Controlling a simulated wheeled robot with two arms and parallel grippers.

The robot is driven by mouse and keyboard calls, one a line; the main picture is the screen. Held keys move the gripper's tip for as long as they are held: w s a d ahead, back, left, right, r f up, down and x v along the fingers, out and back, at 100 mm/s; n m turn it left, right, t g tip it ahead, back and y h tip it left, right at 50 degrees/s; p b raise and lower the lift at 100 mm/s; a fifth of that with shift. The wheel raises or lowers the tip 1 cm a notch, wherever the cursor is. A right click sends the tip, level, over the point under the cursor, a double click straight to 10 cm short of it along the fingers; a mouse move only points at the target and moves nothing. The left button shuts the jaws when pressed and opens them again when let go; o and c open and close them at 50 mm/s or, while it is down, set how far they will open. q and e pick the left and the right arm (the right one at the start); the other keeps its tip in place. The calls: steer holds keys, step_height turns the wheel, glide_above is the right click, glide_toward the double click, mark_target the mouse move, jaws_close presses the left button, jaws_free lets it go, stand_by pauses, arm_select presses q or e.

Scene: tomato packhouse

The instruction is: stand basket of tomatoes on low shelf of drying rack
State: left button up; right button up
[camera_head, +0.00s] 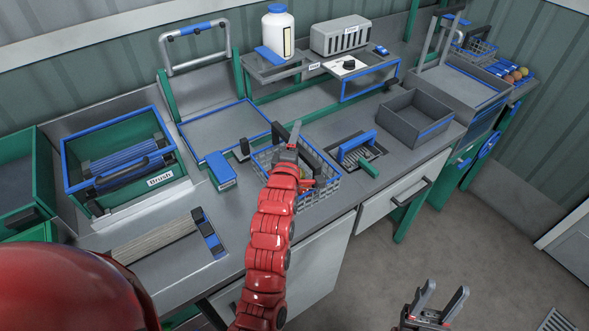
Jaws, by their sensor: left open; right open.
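A wire basket (325,192) stands on the grey worktop near its front edge. Bits of green and red show inside it, but my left arm hides much of the contents. My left gripper (290,148) is open over the basket's left and back part; I cannot tell whether it touches the basket. My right gripper (441,302) is open and empty, low over the floor in front of the counter. I cannot clearly make out a drying rack with a low shelf.
A green brush box (120,200) stands at left. A grey open bin (400,118) and a blue-handled slotted plate (355,150) are right of the basket. A white bottle (278,30) stands on a raised shelf. Another wire basket (480,50) is at far right.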

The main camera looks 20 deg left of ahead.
arm_select(q)
steer(key=shift+c, duration=0.2)
jaws_close()
stand_by(1.1)
